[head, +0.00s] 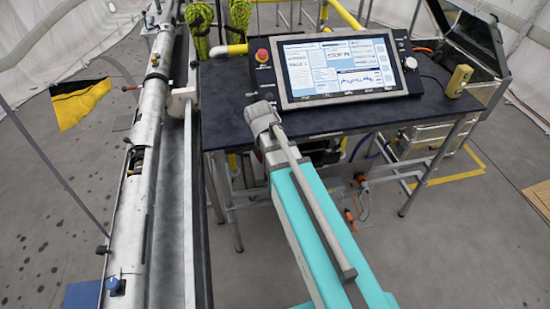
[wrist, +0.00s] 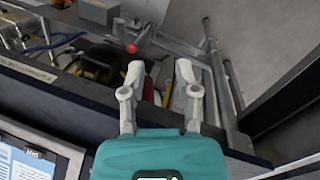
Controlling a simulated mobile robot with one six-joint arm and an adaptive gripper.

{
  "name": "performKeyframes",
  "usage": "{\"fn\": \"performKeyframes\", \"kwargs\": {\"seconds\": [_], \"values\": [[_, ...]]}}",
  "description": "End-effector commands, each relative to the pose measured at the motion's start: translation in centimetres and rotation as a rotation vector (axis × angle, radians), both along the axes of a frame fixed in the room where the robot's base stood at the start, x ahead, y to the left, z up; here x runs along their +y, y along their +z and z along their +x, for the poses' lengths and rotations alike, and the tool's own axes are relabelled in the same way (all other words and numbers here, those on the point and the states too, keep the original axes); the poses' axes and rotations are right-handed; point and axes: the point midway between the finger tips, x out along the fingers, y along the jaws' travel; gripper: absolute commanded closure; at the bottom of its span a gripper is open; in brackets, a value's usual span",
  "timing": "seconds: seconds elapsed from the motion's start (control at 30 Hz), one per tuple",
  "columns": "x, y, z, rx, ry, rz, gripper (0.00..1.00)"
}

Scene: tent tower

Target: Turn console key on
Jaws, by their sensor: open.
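The console (head: 412,80) stands on the dark table, with a large lit screen (head: 340,72) and a red stop button (head: 262,56) at its left end. I cannot make out the key in either view. In the wrist view part of the screen (wrist: 22,160) shows at the lower left. My gripper (wrist: 158,72) is open, with nothing between its two pale fingers. It is apart from the console controls, with the table edge and metal frames behind it.
The dark table (head: 225,95) has bare room left and in front of the console. A yellow handheld device (head: 459,81) stands at its right. A long metal tube (head: 135,200) runs along the left. An open case (head: 470,45) is at the back right.

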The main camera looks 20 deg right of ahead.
Motion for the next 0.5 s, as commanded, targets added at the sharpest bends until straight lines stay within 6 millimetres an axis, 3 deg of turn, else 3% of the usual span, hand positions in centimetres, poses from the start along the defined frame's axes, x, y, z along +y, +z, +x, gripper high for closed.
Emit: {"fn": "performKeyframes", "kwargs": {"seconds": [0.03, 0.23, 0.37, 0.5], "values": [[0.0, 0.0, 0.0, 0.0, 0.0, 0.0, 0.61], [0.0, 0.5, 0.8, 0.006, 0.019, 0.004, 0.98], [0.1, 1.6, 2.6, 0.02, 0.07, 0.017, 1.0], [0.3, 3.6, 5.9, 0.046, 0.169, 0.041, 1.0]]}}
